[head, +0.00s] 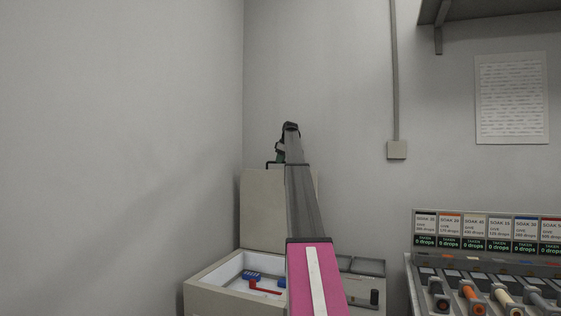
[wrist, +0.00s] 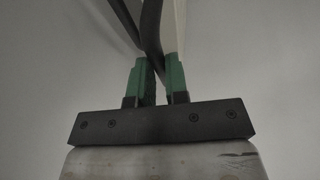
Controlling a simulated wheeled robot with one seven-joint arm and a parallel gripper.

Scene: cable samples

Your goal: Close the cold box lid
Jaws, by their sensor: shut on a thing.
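The cold box (head: 213,292) stands open at the lower middle of the head view, with a white inside. Its beige lid (head: 262,212) stands upright at the back of the box. A dark handle (head: 270,165) shows at the lid's top edge. My gripper (head: 279,156) is at the top of the lid, partly hidden by my own arm. In the wrist view, the green fingers of my gripper (wrist: 160,75) are shut on the dark handle bar (wrist: 151,35). The pale lid edge (wrist: 180,25) shows beside the bar.
Blue racks (head: 251,275) and a red piece (head: 264,290) lie inside the box. A grey unit (head: 362,267) stands right of it. Further right is a labelled rack of cable samples (head: 485,285). Walls are close behind and left; a shelf (head: 490,10) hangs upper right.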

